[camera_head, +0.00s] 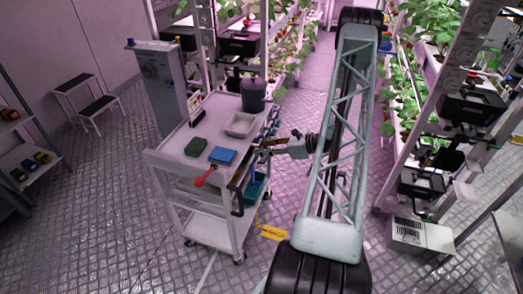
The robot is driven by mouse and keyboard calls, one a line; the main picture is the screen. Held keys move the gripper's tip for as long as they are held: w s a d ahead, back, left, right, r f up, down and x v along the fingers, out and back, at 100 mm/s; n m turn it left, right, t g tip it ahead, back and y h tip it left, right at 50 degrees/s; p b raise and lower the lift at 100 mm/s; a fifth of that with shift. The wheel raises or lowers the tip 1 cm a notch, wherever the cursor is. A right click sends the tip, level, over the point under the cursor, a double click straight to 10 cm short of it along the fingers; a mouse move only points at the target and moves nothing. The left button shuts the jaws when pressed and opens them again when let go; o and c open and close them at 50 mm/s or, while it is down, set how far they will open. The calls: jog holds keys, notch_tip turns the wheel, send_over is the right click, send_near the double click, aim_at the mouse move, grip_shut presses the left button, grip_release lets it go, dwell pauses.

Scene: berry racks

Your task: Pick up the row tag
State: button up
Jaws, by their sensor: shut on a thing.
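My gripper (283,145) is small in the picture, at the right edge of the cart's top. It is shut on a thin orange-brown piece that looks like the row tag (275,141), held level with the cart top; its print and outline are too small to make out. A yellow tag with dark print (273,233) shows low down beside the cart, apart from my gripper.
The white cart (172,160) carries a green block (196,147), a blue block (222,155), a pale tray (240,124) and a dark pot (253,95). A red item (205,177) hangs at its front. Plant racks stand right; floor is clear at front left.

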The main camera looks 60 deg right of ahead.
jog(key=s+d, duration=0.2)
jog(key=s, duration=0.6)
jog(key=s+d+p, duration=0.1)
jog(key=s+d, duration=0.1)
jog(key=s, duration=0.7)
jog(key=shift+s+d+r, duration=0.15)
jog(key=shift+s+d, duration=0.05)
jog(key=shift+d, duration=0.15)
dwell(0.4)
